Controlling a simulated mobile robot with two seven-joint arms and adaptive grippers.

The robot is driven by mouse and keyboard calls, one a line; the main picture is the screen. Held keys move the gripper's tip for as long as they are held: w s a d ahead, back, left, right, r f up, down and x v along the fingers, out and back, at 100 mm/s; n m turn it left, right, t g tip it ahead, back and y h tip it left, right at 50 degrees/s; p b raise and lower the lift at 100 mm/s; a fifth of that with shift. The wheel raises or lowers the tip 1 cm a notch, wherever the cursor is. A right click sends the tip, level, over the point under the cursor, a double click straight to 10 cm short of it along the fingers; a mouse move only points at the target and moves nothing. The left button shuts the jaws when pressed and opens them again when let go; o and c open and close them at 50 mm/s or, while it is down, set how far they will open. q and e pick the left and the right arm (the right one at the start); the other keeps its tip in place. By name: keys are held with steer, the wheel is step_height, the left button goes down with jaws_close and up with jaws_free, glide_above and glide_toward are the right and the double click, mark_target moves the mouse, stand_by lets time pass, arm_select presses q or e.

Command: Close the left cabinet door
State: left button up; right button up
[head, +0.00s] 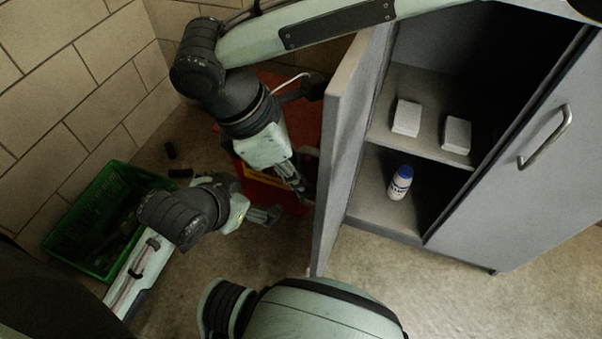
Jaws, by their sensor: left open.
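The left cabinet door (347,140) stands open, swung out from the grey cabinet (385,229). I see it nearly edge-on, with its inner side towards the right, and its outer side is hidden. My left gripper (272,214) is open and empty, low down to the left of the door. My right gripper (303,190), on the arm that reaches over from the top, points down close to the door's outer side. Its fingers are dark and overlap in this view, so I cannot tell if they are open or touch the door.
The right cabinet door (540,150) is shut. Inside, two white boxes (407,117) (456,134) stand on the shelf and a white bottle with a blue cap (400,184) stands below. A red object (262,188) is behind my grippers. A green crate (75,217) stands by the wall.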

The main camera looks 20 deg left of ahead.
arm_select(q)
steer(key=shift+w, duration=0.1)
arm_select(e)
steer(key=shift+f, duration=0.1)
jaws_close()
stand_by(0.3)
